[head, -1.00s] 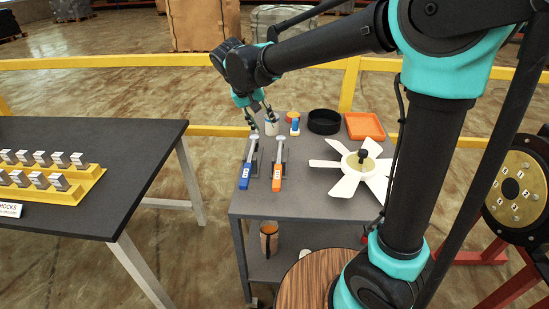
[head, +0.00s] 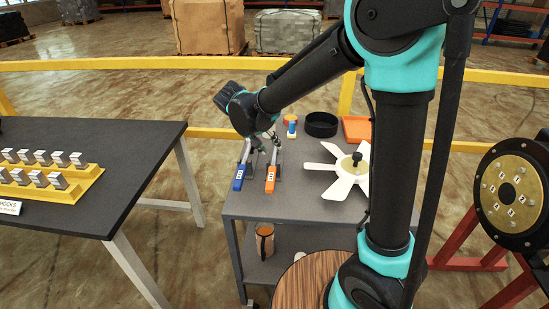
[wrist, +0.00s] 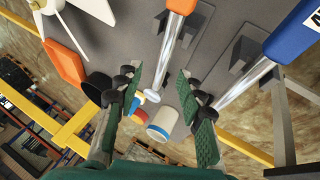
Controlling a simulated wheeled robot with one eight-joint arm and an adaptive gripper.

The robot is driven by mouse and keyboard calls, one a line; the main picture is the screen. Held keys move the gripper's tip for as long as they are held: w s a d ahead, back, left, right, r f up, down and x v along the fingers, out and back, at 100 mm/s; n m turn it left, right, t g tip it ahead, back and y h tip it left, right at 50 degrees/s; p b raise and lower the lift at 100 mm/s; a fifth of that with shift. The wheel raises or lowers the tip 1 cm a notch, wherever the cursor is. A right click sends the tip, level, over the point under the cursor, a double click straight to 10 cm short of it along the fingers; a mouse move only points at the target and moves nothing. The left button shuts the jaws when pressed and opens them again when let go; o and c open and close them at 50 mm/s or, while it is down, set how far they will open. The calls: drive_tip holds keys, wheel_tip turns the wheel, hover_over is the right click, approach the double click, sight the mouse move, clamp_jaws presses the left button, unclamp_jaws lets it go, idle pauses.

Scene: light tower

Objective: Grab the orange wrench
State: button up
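The orange wrench (head: 270,178) lies on the grey cart, its orange handle toward me and its silver shaft pointing away. It also shows in the wrist view (wrist: 172,42), handle at the top edge, partly cut off. My gripper (head: 269,146) is over the far end of the wrenches. In the wrist view my gripper (wrist: 160,78) is open, and the silver shaft of the orange wrench appears between its fingers without visible contact. The height gap is hard to tell. The blue wrench (head: 239,177) lies to the left and also shows in the wrist view (wrist: 290,35).
The cart (head: 295,205) also bears a white fan (head: 341,185), a black round container (head: 321,125), an orange tray (head: 356,130) and a blue-and-white bottle (head: 292,127). A white container (wrist: 165,122) shows below the fingers in the wrist view. A yellow rail runs behind.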

sight(274, 153)
drive_tip(key=shift+x, duration=2.85)
drive_tip(key=shift+s+a+f, duration=0.1)
drive_tip(key=shift+s+a, duration=0.05)
drive_tip(key=shift+c, duration=0.3)
clamp_jaws()
